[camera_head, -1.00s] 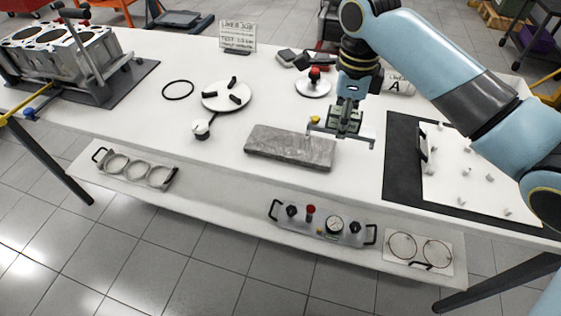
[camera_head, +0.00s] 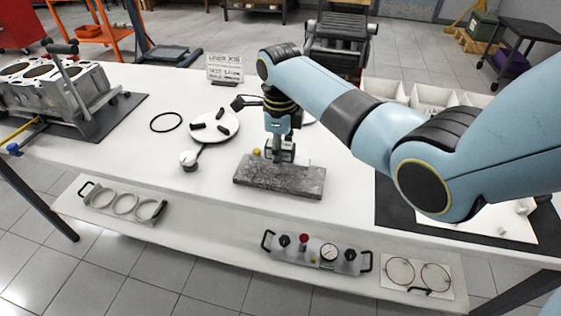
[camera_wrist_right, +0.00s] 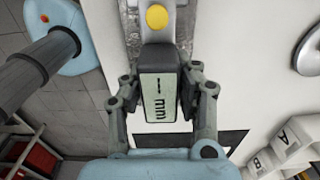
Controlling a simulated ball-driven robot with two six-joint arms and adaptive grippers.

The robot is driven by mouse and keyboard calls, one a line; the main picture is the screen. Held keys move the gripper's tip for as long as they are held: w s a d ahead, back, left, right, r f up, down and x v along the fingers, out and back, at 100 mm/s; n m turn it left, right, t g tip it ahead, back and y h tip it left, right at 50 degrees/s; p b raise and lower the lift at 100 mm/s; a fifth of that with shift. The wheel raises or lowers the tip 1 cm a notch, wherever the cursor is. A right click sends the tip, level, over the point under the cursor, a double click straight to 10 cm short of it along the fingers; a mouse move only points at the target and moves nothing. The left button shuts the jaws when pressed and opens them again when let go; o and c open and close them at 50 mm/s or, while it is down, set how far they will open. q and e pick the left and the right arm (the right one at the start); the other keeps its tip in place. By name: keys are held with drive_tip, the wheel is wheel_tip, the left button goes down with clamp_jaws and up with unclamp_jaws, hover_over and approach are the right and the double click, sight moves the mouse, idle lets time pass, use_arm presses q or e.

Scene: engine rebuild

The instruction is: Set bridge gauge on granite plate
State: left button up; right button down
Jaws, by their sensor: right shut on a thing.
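The granite plate (camera_head: 280,178) is a dark grey mottled slab lying near the table's front edge in the head view. My right gripper (camera_head: 280,153) is shut on the bridge gauge and is over the slab's far edge. In the right wrist view, the bridge gauge (camera_wrist_right: 160,92) shows a grey-green face marked "mm" between the two finger pads, with a yellow knob (camera_wrist_right: 157,18) beyond it. The gripper hides much of the gauge in the head view. I cannot tell whether the gauge touches the slab. My left gripper is not in view.
A white disc with black grips (camera_head: 214,126) and a small round-headed tool (camera_head: 189,160) lie left of the slab. A black ring (camera_head: 166,122) and an engine block (camera_head: 55,90) are farther left. A lower shelf holds a gauge panel (camera_head: 317,253).

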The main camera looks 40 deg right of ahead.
drive_tip(key=shift+f, duration=1.45)
drive_tip(key=c, duration=1)
unclamp_jaws()
drive_tip(key=shift+f, duration=0.15)
wheel_tip(320, 180, up, 12)
drive_tip(key=shift+r+p, duration=0.15)
drive_tip(key=shift+p, duration=0.35)
